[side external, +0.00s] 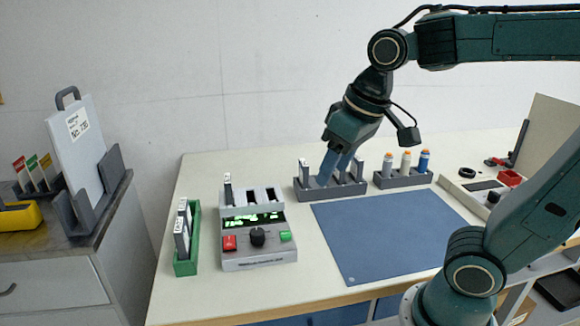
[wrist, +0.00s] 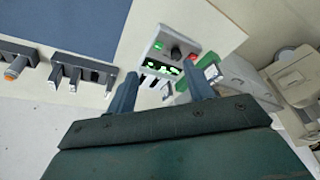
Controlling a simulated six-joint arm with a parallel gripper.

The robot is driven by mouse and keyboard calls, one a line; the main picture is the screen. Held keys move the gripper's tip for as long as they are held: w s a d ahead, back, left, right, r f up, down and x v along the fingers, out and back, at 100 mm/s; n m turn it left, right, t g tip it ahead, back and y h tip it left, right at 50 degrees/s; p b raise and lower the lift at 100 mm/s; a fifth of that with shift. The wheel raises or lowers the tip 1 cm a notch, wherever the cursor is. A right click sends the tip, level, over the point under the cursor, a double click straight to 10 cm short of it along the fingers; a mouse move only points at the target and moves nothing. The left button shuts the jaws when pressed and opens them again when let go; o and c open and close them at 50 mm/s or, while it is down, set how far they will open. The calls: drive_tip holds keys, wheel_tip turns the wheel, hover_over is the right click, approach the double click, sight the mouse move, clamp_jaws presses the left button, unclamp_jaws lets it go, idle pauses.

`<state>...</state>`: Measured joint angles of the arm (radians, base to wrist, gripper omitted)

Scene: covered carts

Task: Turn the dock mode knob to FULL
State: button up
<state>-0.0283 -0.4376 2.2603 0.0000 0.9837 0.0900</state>
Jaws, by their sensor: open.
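The dock (side external: 262,262) is a grey box on the table, left of the blue mat. Its black mode knob (side external: 257,236) sits between a red button (side external: 230,242) and a green button (side external: 285,236), below a lit green display (side external: 252,219). The knob's setting is too small to read. In the wrist view the knob (wrist: 177,53) shows beyond my fingers. My gripper (side external: 341,168) is open, over or just in front of the grey slotted rack, right of and behind the dock, apart from the knob. Whether it touches the rack is hard to tell.
The grey slotted rack (side external: 331,190) holds upright cards. A green tray (side external: 186,262) with cards stands left of the dock. A rack of bottles (side external: 404,180) is at right. The blue mat (side external: 390,240) is clear. A wall stands behind.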

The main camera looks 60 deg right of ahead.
drive_tip(key=w+a+g, duration=0.1)
drive_tip(key=w+g, duration=0.1)
drive_tip(key=w, duration=0.6)
drive_tip(key=m+g, duration=0.1)
drive_tip(key=g, duration=0.1)
hover_over(256, 231)
wheel_tip(256, 231, down, 5)
drive_tip(key=shift+f, duration=0.15)
wheel_tip(256, 231, down, 14)
drive_tip(key=shift+r, duration=0.1)
drive_tip(key=shift+c, duration=0.2)
drive_tip(key=c, duration=0.9)
